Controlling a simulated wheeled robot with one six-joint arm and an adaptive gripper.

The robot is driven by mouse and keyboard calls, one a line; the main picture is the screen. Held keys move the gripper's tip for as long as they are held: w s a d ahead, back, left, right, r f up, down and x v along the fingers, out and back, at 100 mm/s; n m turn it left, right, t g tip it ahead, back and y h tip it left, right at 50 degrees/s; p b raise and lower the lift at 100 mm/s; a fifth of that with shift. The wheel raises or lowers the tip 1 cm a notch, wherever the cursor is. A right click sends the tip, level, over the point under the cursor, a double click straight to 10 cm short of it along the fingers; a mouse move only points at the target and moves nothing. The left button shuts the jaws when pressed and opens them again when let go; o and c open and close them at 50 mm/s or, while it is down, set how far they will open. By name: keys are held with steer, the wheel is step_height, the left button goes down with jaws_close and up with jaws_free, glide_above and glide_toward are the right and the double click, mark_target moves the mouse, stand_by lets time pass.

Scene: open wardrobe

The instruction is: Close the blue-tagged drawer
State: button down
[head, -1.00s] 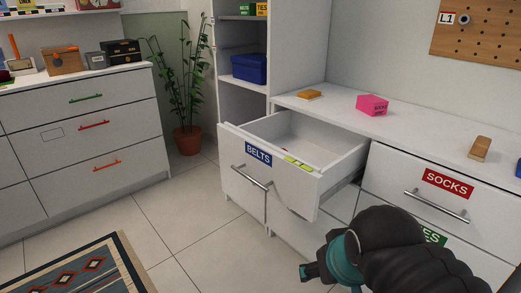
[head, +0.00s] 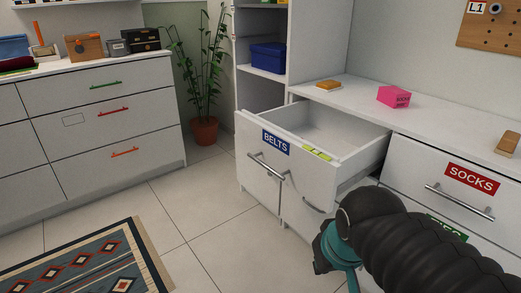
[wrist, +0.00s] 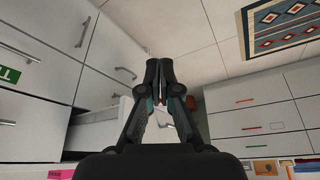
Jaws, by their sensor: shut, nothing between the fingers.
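The drawer with the blue BELTS tag (head: 276,142) stands pulled out from the white cabinet, its inside showing from above. It has a silver bar handle (head: 267,166) and a yellow-green strip on its front's top edge. My gripper (head: 322,252) is low in the head view, right of and in front of the drawer front, apart from it as far as I can see. In the wrist view my gripper (wrist: 160,75) has its dark fingers together, with nothing held. Part of the open drawer (wrist: 95,132) shows there behind the fingers, largely hidden.
The cabinet top holds a pink box (head: 394,97) and an orange-brown block (head: 328,85). A red SOCKS drawer (head: 472,177) is closed at the right. A potted plant (head: 204,132), another dresser (head: 110,120) and a rug (head: 95,260) lie left. Tiled floor before the drawer is clear.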

steer(key=w+a+r+n+b, duration=0.1)
steer(key=w+a+n+b, duration=0.1)
steer(key=w+a, duration=0.5)
steer(key=w+a+r+n+t+h+b, duration=0.15)
steer(key=w+a, duration=0.25)
steer(key=w, duration=0.7)
steer(key=w+a+n+g+b, duration=0.1)
steer(key=w+a+b, duration=0.3)
steer(key=w, duration=0.6)
steer(key=w+a+r+t+p, duration=0.1)
steer(key=w+r+t, duration=0.1)
steer(key=w+r, duration=0.5)
steer(key=b, duration=0.1)
glide_toward(259, 149)
steer(key=shift+h, duration=0.45)
steer(key=a+f, duration=0.1)
steer(key=f, duration=0.1)
steer(key=a+f, duration=0.2)
steer(key=shift+w+a, duration=0.1)
steer(key=shift+a, duration=0.1)
steer(key=w+d, duration=0.2)
steer(key=shift+d+f, duration=0.2)
steer(key=shift+d, duration=0.05)
steer(key=shift+w+d, duration=0.4)
steer(key=shift+d, duration=0.05)
